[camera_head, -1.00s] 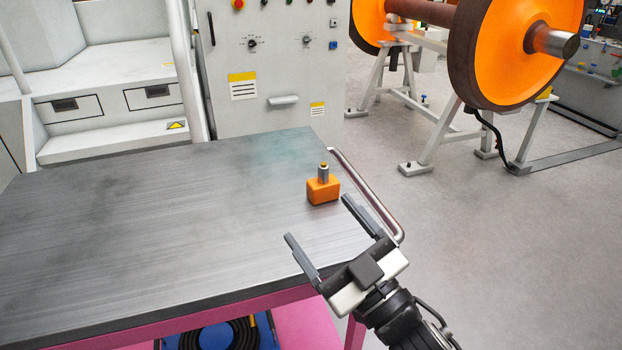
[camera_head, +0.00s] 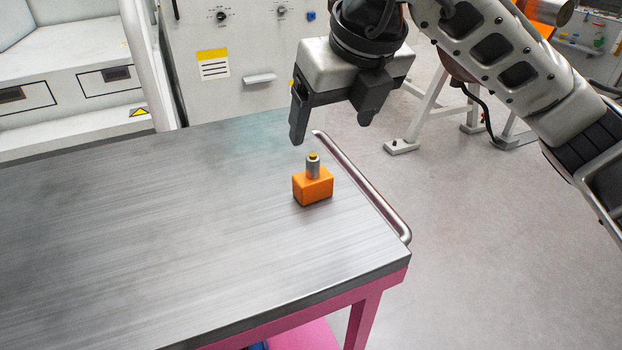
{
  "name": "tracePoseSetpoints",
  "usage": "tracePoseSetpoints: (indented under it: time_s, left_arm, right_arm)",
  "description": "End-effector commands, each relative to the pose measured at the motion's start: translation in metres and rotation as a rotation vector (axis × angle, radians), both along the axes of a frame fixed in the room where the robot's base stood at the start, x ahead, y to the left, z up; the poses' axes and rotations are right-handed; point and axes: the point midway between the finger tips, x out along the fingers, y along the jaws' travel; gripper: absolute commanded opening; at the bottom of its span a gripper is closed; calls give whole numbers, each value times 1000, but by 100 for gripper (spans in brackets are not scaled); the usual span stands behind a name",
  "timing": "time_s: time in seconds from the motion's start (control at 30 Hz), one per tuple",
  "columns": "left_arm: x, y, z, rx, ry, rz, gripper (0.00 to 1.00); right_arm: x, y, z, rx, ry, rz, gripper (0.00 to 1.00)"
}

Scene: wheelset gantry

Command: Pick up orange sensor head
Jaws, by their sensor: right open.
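The orange sensor head (camera_head: 313,188) is a small orange block with a grey cylinder and a yellow tip on top. It stands upright on the grey metal tabletop (camera_head: 150,230), near the right edge. My right gripper (camera_head: 330,128) points down above and slightly behind it in the picture. Its dark fingers are apart, with nothing between them, and do not touch the sensor head. My left gripper is not in view.
A metal handle rail (camera_head: 365,188) runs along the table's right edge, close to the sensor head. A grey control cabinet (camera_head: 225,90) stands behind the table. White stand legs (camera_head: 425,110) are at the back right. The tabletop's left is clear.

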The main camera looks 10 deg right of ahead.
Motion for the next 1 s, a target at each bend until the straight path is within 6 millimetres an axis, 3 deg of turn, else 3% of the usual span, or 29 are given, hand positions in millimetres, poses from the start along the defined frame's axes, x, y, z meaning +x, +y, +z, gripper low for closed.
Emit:
tracePoseSetpoints:
  time_s: [0.4, 0.67, 1.0]
  left_arm:
    - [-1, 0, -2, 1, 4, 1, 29]
    - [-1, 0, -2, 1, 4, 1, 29]
    - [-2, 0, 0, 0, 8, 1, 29]
  right_arm:
    - [30, 9, -78, 0, 7, 4, 80]
    - [38, 11, -96, 1, 5, 5, 80]
    - [54, 15, -137, 1, 6, 7, 80]
